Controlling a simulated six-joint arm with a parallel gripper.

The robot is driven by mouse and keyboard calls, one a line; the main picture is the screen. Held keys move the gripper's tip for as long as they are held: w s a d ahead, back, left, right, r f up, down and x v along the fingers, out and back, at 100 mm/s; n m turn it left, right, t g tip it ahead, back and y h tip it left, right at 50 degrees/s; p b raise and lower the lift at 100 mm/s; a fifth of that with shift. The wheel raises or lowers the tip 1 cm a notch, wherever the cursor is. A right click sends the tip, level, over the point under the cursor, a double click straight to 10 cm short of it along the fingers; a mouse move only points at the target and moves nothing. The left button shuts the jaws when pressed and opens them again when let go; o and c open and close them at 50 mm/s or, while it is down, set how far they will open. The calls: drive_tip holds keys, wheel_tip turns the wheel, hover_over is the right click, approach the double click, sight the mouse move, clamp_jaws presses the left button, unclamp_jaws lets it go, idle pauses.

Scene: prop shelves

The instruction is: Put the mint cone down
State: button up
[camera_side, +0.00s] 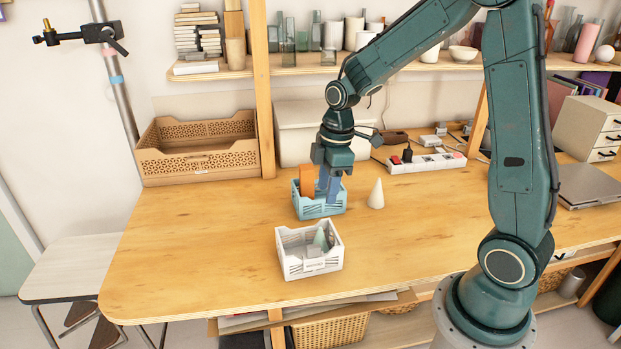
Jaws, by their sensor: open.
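A mint-green cone (320,239) is inside the white basket (293,268) near the front of the table; the basket wall hides its lower part. A cream cone (376,195) stands upright on the table, right of the light-blue basket (309,210). My gripper (328,179) is open, pointing down over the light-blue basket and apart from the mint cone. An orange block (306,180) stands in that basket to the left of the gripper. A blue upright shape (333,189) is by the fingers; I cannot tell whether it is between them.
A brown perforated crate (197,165) and a pale storage box (295,125) stand at the back. A white power strip (427,163) with cables lies at the back right. The wooden table (190,240) is clear at the left and front right. A shelf post (264,100) rises behind.

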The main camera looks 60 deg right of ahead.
drive_tip(key=shift+r, duration=0.1)
idle(0.4)
drive_tip(key=s+a+r+m+t, duration=0.2)
drive_tip(key=s+a+r+m, duration=0.1)
drive_tip(key=s+r+m, duration=0.2)
drive_tip(key=s+a+r+m+t+h, duration=0.1)
drive_tip(key=s+a+r+m+t, duration=0.1)
drive_tip(key=s+r+m, duration=0.3)
drive_tip(key=s+a+r, duration=0.1)
drive_tip(key=s+r, duration=0.3)
drive_tip(key=s, duration=0.4)
drive_tip(key=shift+s+a+t, duration=0.2)
drive_tip(key=shift+s+t, duration=0.1)
